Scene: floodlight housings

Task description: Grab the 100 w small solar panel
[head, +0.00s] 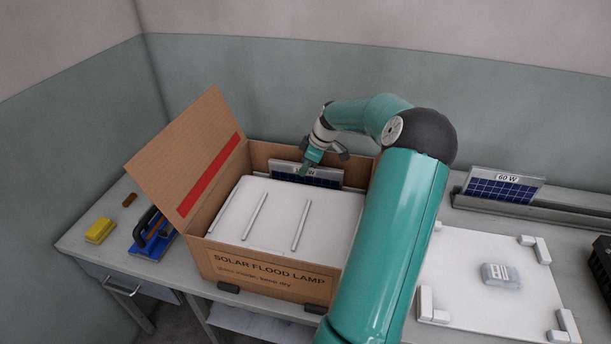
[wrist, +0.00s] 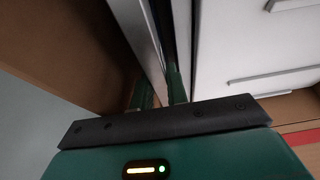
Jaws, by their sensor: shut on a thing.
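A small dark blue solar panel (head: 322,177) stands upright in the open cardboard box (head: 268,284), at the back behind a white ribbed housing (head: 275,205). Its top label ends in "W"; my gripper hides the figure before it. My gripper (head: 305,169) reaches down to its top edge and is shut on it. In the wrist view the green fingers (wrist: 160,92) sit on either side of the panel's thin edge (wrist: 146,42). Another panel (head: 502,186), labelled "60 W", leans in a grey rail on the right.
The box's flap stands up at left. A blue tool (head: 153,238), a yellow block (head: 99,231) and a small brown piece lie left of the box. A white board (head: 455,262) with corner blocks and a grey packet (head: 501,275) lies at right. The wall is close behind.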

